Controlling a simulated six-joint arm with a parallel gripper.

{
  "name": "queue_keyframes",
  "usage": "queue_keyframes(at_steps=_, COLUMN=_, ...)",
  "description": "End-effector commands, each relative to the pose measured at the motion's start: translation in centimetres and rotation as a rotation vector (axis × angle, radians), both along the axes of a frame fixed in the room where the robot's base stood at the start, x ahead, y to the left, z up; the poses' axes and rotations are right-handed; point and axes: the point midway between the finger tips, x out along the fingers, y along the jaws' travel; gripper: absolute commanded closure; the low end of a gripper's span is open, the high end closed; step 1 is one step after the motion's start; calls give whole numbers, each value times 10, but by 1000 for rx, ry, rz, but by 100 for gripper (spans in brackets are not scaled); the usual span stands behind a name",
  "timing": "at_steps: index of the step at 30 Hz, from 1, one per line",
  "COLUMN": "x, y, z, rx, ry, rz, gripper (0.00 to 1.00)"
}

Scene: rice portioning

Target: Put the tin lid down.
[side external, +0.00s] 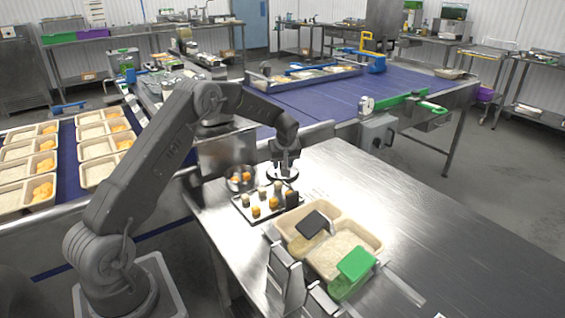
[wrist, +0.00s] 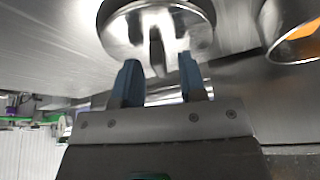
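The tin lid (wrist: 195,32) is a round shiny metal disc with a small upright handle (wrist: 157,50) at its middle. In the side view the lid (side external: 284,174) shows as a pale disc right under my gripper (side external: 285,165), and it appears to lie on the steel table. In the wrist view my gripper (wrist: 158,68) has its two blue fingers apart, with a gap on each side of the handle. The open tin (side external: 240,178) stands left of the lid, with orange pieces inside; its rim (wrist: 273,35) shows at the wrist view's right edge.
A small tray (side external: 243,202) with pale and orange pieces lies in front of the tin. A beige two-part food tray (side external: 373,242) holds a black-handled and a green tool (side external: 355,264). The table's right side (side external: 440,220) is clear. A blue conveyor (side external: 330,98) runs behind.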

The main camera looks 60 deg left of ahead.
Motion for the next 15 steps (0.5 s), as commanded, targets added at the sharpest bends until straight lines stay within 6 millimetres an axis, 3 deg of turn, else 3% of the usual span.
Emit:
queue_keyframes(at_steps=8, x=0, y=0, z=6, rx=1, ry=-3, rz=0, gripper=62)
queue_keyframes(at_steps=15, x=-5, y=-13, z=43, rx=2, ry=-4, rz=-1, gripper=62)
